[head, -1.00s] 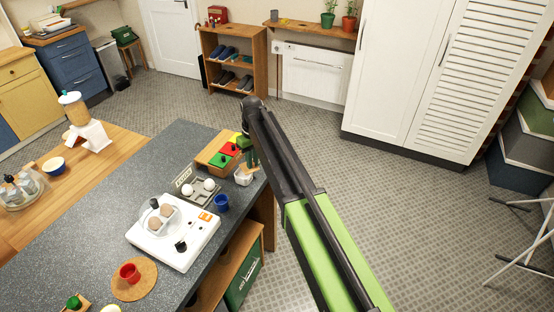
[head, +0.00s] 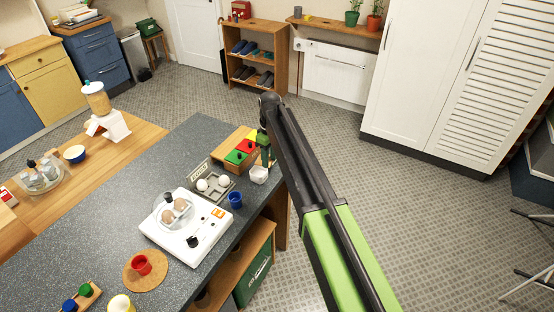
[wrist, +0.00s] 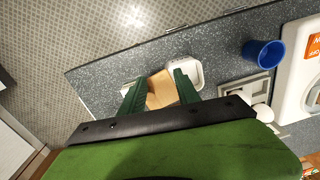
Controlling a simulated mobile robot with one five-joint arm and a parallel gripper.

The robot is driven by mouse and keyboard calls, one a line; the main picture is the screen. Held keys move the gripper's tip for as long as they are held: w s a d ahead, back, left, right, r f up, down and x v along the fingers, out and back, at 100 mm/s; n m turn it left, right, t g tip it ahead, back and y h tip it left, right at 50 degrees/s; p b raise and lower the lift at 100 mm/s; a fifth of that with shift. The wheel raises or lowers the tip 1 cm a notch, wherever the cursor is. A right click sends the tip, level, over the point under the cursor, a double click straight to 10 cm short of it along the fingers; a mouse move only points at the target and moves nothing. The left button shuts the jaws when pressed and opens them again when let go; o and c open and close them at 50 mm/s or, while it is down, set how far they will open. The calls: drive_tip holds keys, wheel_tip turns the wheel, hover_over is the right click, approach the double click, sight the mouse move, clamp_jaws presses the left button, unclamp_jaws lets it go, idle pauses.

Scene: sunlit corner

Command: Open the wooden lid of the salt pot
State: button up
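The salt pot (head: 259,175) is a small white pot near the far right corner of the grey counter. In the wrist view the pot (wrist: 197,75) is just right of my right finger, and its pale inside seems to show. A tan wooden piece (wrist: 160,91), seemingly its lid, shows between my fingers; whether it touches them I cannot tell. My gripper (wrist: 159,78) has its two green fingers apart. In the head view my gripper (head: 265,152) is low over the counter, right beside the pot, and hides part of this area.
A wooden block with green, red and yellow pieces (head: 238,156) stands close to the pot. The counter edge is close on the right, with open floor beyond.

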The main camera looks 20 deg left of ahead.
drive_tip(key=a, duration=0.2)
drive_tip(key=shift+s+a, duration=0.2)
drive_tip(key=shift+a, duration=0.2)
drive_tip(key=shift+w+d+r, duration=0.1)
drive_tip(key=shift+d+r, duration=0.1)
drive_tip(key=shift+d, duration=0.4)
drive_tip(key=shift+w+d+r+p, duration=0.1)
drive_tip(key=shift+d+r+p, duration=0.15)
drive_tip(key=shift+p, duration=0.1)
drive_tip(key=shift+w+r+p, duration=0.1)
drive_tip(key=shift+r+p, duration=0.45)
drive_tip(key=shift+p, duration=0.15)
drive_tip(key=shift+d+r+p, duration=0.2)
drive_tip(key=shift+r+p, duration=0.8)
drive_tip(key=shift+r, duration=0.1)
drive_tip(key=shift+w+d+r+p, duration=0.1)
drive_tip(key=shift+d+r+p, duration=0.05)
drive_tip(key=shift+r+p, duration=0.55)
wheel_tip(320, 180, up, 14)
drive_tip(key=r+p, duration=0.1)
drive_tip(key=p, duration=1.4)
hover_over(270, 162)
drive_tip(key=shift+f+b, duration=0.3)
